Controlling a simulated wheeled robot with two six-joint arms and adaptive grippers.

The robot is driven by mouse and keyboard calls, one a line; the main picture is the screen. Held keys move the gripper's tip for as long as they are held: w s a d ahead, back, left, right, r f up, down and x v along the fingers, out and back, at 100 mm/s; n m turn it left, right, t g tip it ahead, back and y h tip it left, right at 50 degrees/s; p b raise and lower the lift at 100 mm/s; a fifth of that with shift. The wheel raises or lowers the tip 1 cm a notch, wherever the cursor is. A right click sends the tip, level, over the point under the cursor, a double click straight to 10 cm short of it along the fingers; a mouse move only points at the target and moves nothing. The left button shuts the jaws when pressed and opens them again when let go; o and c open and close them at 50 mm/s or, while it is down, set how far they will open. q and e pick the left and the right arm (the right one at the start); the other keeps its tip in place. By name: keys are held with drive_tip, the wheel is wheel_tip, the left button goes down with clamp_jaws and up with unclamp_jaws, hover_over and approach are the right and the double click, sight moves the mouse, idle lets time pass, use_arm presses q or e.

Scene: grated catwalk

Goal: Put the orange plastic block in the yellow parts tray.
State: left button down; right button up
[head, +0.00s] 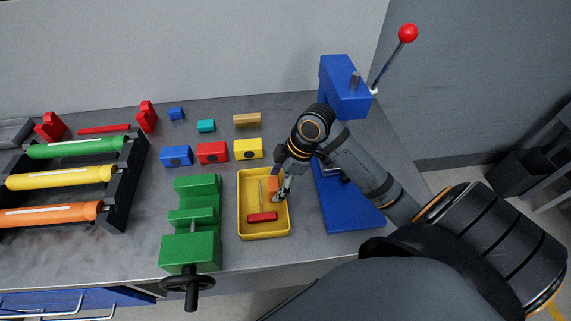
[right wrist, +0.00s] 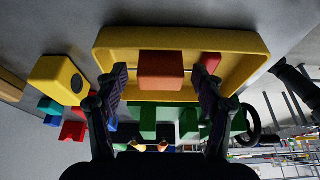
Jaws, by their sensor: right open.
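The yellow parts tray (head: 241,222) sits on the grey bench, and it also shows in the right wrist view (right wrist: 235,40). The orange plastic block (head: 273,184) is inside the tray's outline, near its right side. In the right wrist view the block (right wrist: 162,66) lies between my fingertips, with a gap visible on each side. My right gripper (head: 278,190) is open and reaches down over the tray, partly covering the block in the head view. A red-handled screwdriver (head: 262,217) lies in the tray. My left gripper is not in view.
A green vise (head: 190,238) stands left of the tray, and a blue press (head: 352,215) with a red-knobbed lever stands right. A roller rack (head: 122,185) stands at far left.

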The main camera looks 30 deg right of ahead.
drive_tip(key=p+v, duration=0.2)
drive_tip(key=v, duration=0.7)
idle(0.4)
